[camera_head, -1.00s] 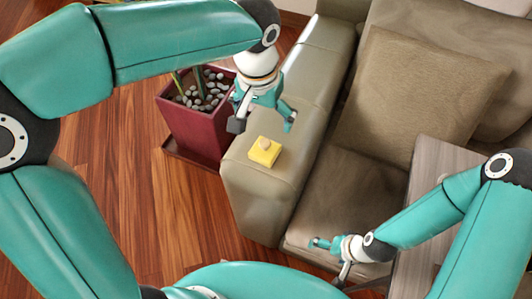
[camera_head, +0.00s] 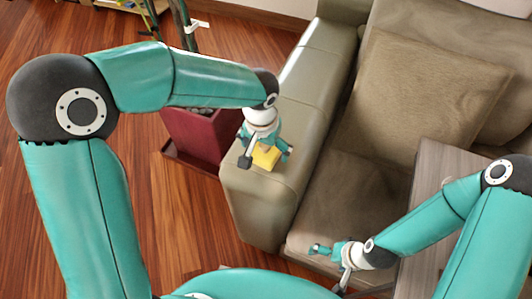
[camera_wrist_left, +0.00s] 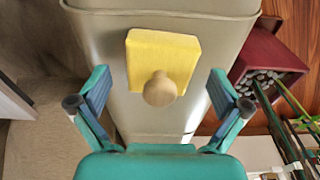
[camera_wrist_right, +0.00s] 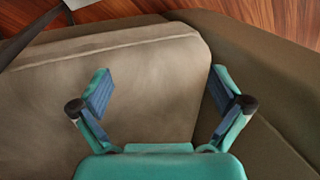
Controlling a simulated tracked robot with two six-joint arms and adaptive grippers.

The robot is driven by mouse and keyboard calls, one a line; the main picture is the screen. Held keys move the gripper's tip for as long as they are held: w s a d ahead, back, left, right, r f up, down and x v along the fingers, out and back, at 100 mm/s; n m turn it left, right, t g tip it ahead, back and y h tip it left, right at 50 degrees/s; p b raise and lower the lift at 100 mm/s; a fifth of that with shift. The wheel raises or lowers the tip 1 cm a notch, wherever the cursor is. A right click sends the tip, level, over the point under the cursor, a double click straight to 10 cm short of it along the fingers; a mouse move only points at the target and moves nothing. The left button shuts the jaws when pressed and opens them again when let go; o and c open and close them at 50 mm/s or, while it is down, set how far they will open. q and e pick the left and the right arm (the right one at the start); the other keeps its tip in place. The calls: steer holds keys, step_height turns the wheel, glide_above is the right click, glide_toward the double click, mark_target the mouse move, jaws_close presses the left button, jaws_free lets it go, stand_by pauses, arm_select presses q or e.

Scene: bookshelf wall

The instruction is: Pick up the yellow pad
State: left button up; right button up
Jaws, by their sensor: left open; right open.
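The yellow pad (camera_head: 265,157) lies on the sofa's left armrest (camera_head: 250,190), partly hidden by my left gripper in the head view. In the left wrist view the yellow pad (camera_wrist_left: 178,52) shows a round wooden knob (camera_wrist_left: 160,89) on top. My left gripper (camera_head: 267,160) is open above the pad. In the left wrist view its fingers (camera_wrist_left: 160,92) stand apart on either side of the knob, touching nothing. My right gripper (camera_head: 328,250) is open and empty over the sofa seat; its spread fingers (camera_wrist_right: 160,92) also show in the right wrist view.
A dark red planter (camera_head: 195,135) with stones stands left of the armrest. A brown cushion (camera_head: 425,95) leans on the sofa back. A grey wooden surface (camera_head: 440,160) lies near my right arm. The armrest around the pad is clear.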

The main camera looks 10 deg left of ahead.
arm_select(q)
steer(key=shift+f, duration=0.3)
steer(key=c, duration=1.2)
steer(key=shift+r, duration=0.1)
step_height(320, 180, up, 20)
steer(key=p, duration=0.3)
